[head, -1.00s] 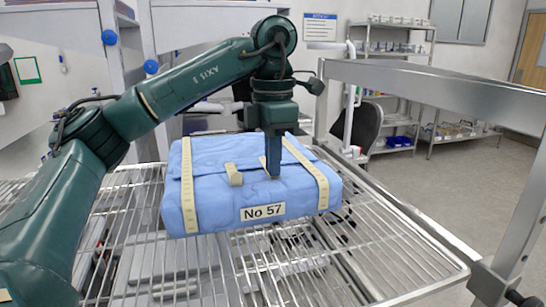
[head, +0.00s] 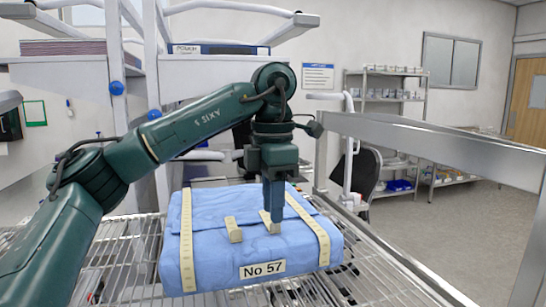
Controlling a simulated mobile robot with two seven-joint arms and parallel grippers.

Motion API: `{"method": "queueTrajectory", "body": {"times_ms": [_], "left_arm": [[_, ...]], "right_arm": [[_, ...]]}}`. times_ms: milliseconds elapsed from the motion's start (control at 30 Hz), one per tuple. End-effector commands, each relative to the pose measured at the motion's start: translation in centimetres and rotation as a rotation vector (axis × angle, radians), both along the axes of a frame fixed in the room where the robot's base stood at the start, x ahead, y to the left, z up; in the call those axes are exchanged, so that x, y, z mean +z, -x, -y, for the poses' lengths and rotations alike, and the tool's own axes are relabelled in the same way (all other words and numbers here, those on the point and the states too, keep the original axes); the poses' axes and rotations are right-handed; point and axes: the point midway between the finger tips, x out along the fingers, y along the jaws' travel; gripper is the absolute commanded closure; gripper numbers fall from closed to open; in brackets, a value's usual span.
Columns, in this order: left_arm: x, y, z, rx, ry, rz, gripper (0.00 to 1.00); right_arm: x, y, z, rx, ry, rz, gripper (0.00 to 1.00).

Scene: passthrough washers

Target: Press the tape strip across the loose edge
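A blue wrapped package (head: 225,251) labelled "No 57" sits on a wire rack. Two long cream tape strips run over it, one at the left (head: 187,240) and one at the right (head: 307,228). A short tape piece (head: 233,229) lies across the flap edge near the middle. Another short tape piece (head: 269,222) is at the tip of my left gripper (head: 272,217), partly hidden by it. The gripper points down and reaches the package top near the flap edge. Whether its fingers are apart cannot be told. My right gripper is not in view.
The wire rack (head: 125,262) extends around the package, with free room to its left. A metal rail (head: 430,145) crosses at the right. A dark chair (head: 362,178) and shelves (head: 385,100) stand farther back.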

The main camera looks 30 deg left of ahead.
Motion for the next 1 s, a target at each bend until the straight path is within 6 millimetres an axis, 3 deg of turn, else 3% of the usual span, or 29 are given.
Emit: {"method": "queueTrajectory", "body": {"times_ms": [100,233,500,700,1000], "left_arm": [[3.3,0.0,0.0,0.002,-0.001,0.008,0.71],[5.3,0.0,0.0,0.002,-0.003,0.006,0.71],[9.4,0.0,0.1,0.001,-0.002,0.002,0.71],[10.7,0.0,0.0,0.0,-0.001,0.001,0.71],[10.8,0.0,0.0,-0.001,0.0,0.0,0.71]], "right_arm": [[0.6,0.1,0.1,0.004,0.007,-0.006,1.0],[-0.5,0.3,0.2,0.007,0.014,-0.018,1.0],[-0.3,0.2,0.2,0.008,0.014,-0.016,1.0],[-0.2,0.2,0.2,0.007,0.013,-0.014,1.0],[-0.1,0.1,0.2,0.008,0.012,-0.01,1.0]]}}
